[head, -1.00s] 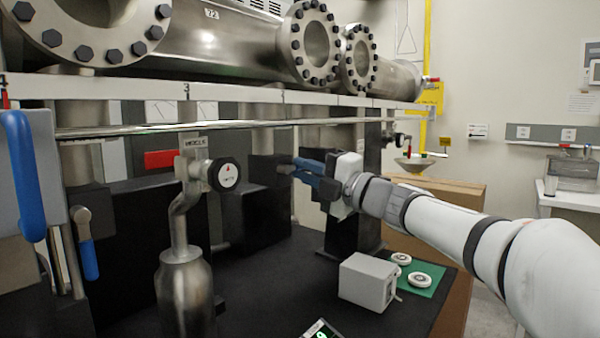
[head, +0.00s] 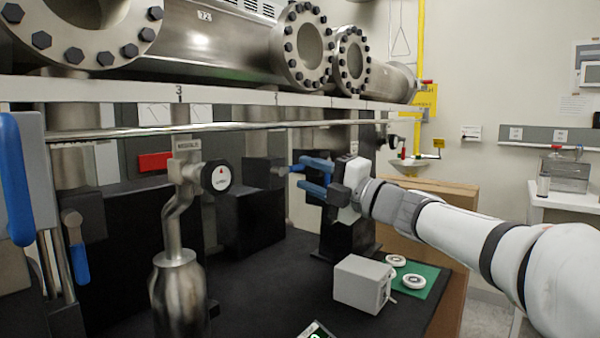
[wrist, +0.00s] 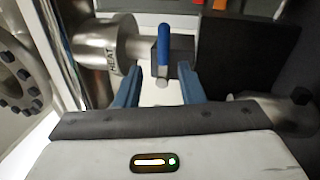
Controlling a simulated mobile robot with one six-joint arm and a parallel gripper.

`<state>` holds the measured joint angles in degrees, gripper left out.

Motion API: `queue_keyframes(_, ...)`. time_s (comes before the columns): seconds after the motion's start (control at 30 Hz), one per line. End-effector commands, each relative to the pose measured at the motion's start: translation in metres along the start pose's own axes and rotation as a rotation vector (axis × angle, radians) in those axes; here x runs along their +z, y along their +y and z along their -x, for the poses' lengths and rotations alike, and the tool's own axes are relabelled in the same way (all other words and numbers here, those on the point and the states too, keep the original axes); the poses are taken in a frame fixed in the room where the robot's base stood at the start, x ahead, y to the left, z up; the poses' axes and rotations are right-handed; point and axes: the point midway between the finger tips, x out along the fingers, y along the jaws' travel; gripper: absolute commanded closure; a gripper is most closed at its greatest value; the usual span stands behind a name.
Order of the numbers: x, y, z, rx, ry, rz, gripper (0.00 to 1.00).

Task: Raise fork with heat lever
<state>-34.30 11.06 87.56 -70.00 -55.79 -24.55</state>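The heat lever (wrist: 163,45) has a blue handle and sits beside a metal cylinder (wrist: 105,45) marked HEAT in the wrist view. My gripper (wrist: 157,88) is open, with one blue finger on each side of the line to the lever. The lever's handle lies just beyond the fingertips, and I see no clear contact. In the head view, my gripper (head: 308,174) is at the black blocks under the rail, and a small blue tip (head: 297,169) shows beside its fingers. I cannot pick out the fork with certainty.
A dial gauge (head: 217,177) on a bent metal pipe stands left of my gripper. Blue-handled levers (head: 20,180) are at far left. A metal rail (head: 230,126) runs above my gripper. A grey box (head: 362,284) and white discs (head: 413,282) lie on the bench below.

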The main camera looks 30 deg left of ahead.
Motion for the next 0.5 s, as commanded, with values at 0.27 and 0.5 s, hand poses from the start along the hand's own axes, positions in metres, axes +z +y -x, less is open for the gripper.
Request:
queue_keyframes(0.27, 0.001, 0.001, 0.043, 0.0, -0.003, 0.002, 0.65)
queue_keyframes(0.5, 0.0, 0.0, 0.05, 0.001, 0.001, 0.001, 0.65)
